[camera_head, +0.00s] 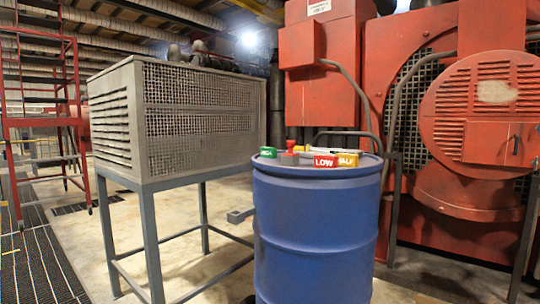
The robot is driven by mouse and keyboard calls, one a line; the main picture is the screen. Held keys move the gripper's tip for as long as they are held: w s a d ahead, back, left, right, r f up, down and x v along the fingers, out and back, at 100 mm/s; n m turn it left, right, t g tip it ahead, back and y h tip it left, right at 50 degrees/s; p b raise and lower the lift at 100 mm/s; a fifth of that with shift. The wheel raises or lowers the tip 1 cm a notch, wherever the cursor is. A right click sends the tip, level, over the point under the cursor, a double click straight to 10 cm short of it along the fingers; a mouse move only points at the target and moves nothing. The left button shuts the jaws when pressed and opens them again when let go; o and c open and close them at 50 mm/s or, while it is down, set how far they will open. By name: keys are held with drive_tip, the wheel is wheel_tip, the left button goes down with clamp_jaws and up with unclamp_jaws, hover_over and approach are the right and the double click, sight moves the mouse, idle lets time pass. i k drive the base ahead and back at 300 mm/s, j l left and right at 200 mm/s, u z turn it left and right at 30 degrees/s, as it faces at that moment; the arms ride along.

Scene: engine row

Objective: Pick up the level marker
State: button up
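Small coloured blocks that look like level markers lie on the lid of a blue drum (315,240) at the centre right. A red one (325,161) reads LOW. A yellow one (347,160) beside it, on its right, seems to read HALF. A green one (268,152) stands at the lid's left edge, its lettering too small to read. I cannot tell which one the task means. My gripper is not in view.
A red-topped object (289,154) stands among the markers. A grey mesh cabinet (180,120) on a tall leg frame stands left of the drum. Red engine machinery (460,120) fills the right. A red ladder stand (75,110) is far left. Some bare floor shows between ladder and cabinet.

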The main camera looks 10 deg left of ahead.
sight(269, 153)
drive_tip(key=i+j, duration=0.2)
drive_tip(key=i, duration=0.25)
drive_tip(key=i+j+z, duration=0.15)
drive_tip(key=i, duration=0.3)
drive_tip(key=i+j, duration=0.25)
drive_tip(key=i, duration=0.2)
drive_tip(key=l+z, duration=0.05)
